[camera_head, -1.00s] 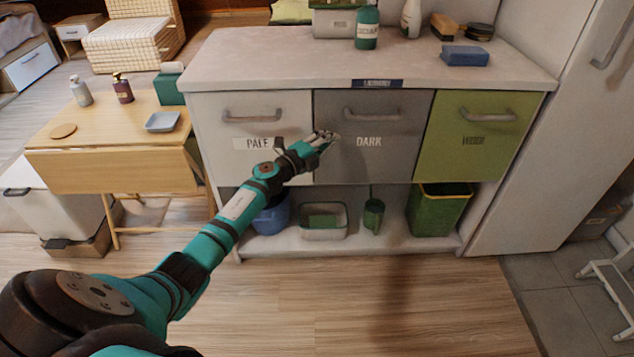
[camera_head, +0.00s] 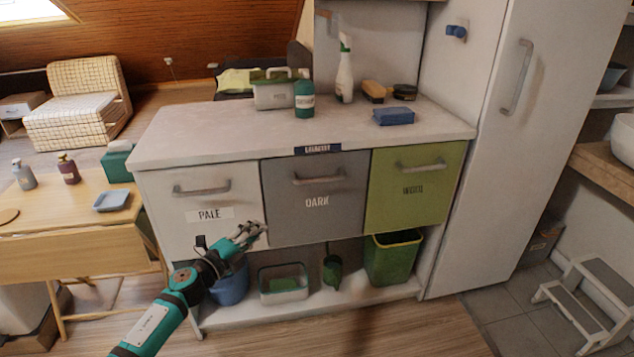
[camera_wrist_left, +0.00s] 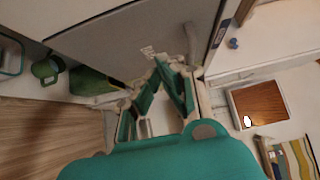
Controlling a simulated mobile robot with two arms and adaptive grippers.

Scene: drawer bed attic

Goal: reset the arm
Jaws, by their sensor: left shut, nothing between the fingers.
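My left arm reaches in from the bottom of the head view, and its teal gripper (camera_head: 253,234) is shut and empty. It is in front of the lower part of the white drawer labelled PALE (camera_head: 205,215), close to the grey DARK drawer (camera_head: 316,215). In the left wrist view the gripper (camera_wrist_left: 172,68) points toward the grey drawer front (camera_wrist_left: 130,40) and its handle. Whether the fingertips touch the cabinet cannot be told. My right gripper does not show.
A green bin (camera_head: 392,258) and a clear tub (camera_head: 283,284) stand on the shelf below. A wooden table (camera_head: 60,215) is at the left, a step stool (camera_head: 590,295) at the right.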

